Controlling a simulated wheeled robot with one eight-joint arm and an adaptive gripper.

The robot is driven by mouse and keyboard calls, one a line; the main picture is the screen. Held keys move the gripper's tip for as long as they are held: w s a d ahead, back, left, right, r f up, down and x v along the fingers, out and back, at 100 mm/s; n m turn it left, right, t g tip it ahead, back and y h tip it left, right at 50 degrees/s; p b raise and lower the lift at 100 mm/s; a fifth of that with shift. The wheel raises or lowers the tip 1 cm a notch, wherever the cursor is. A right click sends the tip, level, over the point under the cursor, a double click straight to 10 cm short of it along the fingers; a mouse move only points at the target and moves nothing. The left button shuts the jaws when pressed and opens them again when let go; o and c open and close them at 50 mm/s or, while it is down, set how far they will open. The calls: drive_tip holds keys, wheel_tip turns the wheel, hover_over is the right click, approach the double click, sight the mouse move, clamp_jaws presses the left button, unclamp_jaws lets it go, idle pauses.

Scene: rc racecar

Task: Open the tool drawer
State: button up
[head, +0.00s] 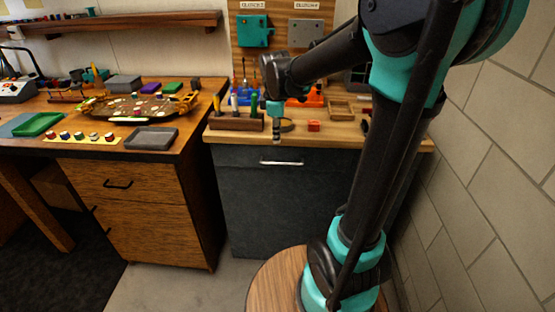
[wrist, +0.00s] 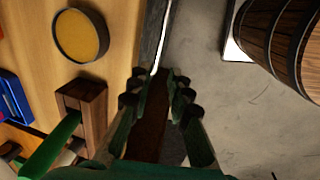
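The tool drawer (head: 315,170) is in the dark grey cabinet under the right workbench and looks shut. Its silver bar handle (head: 281,162) runs across the upper front. My gripper (head: 277,141) points down at the bench's front edge, just above the handle. In the wrist view, my gripper (wrist: 158,82) has its two dark fingers apart, with nothing clearly held between them. A bright strip (wrist: 163,38), apparently the handle, lies ahead of the fingertips along the dark drawer front. Whether the fingers touch it cannot be told.
On the bench above are a wooden tool block (head: 236,122), a round yellow-filled dish (wrist: 82,35) and a small red block (head: 314,126). A brown cabinet (head: 150,205) stands at the left. Grey floor (head: 180,285) lies open in front.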

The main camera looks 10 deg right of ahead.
sight(277, 164)
drive_tip(key=f, duration=0.4)
drive_tip(key=w+f, duration=0.1)
drive_tip(key=f, duration=0.3)
drive_tip(key=w+f, duration=0.1)
drive_tip(key=f, duration=0.3)
drive_tip(key=shift+w+d+f, duration=0.25)
drive_tip(key=shift+d+f, duration=0.05)
drive_tip(key=shift+c, duration=0.5)
clamp_jaws()
